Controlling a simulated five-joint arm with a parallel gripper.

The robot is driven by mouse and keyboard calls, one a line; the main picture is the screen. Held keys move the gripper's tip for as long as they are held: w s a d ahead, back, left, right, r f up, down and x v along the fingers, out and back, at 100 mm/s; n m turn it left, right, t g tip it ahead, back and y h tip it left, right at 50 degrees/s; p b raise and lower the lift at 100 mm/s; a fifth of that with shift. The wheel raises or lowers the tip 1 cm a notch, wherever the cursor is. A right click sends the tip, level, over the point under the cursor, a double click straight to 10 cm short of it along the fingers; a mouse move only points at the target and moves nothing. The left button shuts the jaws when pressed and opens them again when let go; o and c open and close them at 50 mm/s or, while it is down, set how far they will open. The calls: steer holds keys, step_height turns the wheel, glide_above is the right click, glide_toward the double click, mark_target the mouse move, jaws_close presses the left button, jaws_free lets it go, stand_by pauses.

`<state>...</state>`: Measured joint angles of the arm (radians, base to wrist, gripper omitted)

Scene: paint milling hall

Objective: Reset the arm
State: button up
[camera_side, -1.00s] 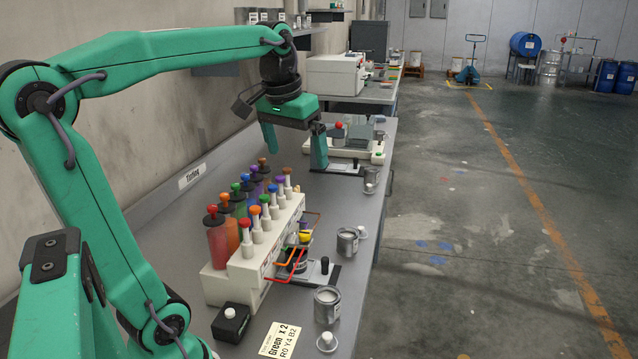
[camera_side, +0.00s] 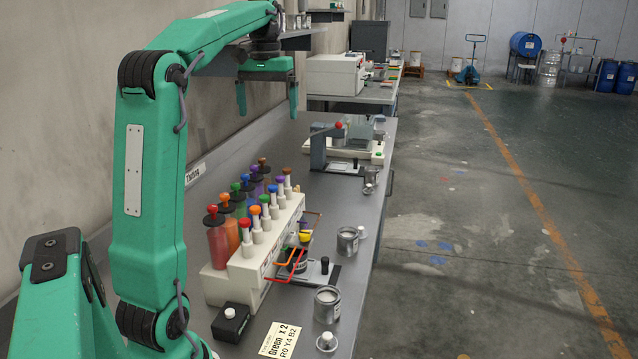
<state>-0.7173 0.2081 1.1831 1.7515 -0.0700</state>
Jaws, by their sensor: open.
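My gripper (camera_side: 268,102) is in the upper left middle of the side view. It hangs above the grey bench (camera_side: 352,212), near its wall side and behind the row of colour bottles. Its two green fingers point down and stand wide apart, with nothing between them. My green arm rises at the left and bends over toward the wall side.
A white dispenser (camera_side: 246,270) with several coloured bottles and plungers stands on the bench. Two grey cans (camera_side: 327,304) (camera_side: 347,241), a recipe card (camera_side: 280,340) and a black button box (camera_side: 231,322) lie nearby. A grey press with a red knob (camera_side: 338,126) stands farther back.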

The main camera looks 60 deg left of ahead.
steer(key=shift+f, duration=0.15)
step_height(320, 180, down, 10)
stand_by(0.7)
steer(key=shift+r, duration=0.25)
stand_by(0.7)
step_height(320, 180, up, 10)
stand_by(0.7)
steer(key=shift+f, duration=0.1)
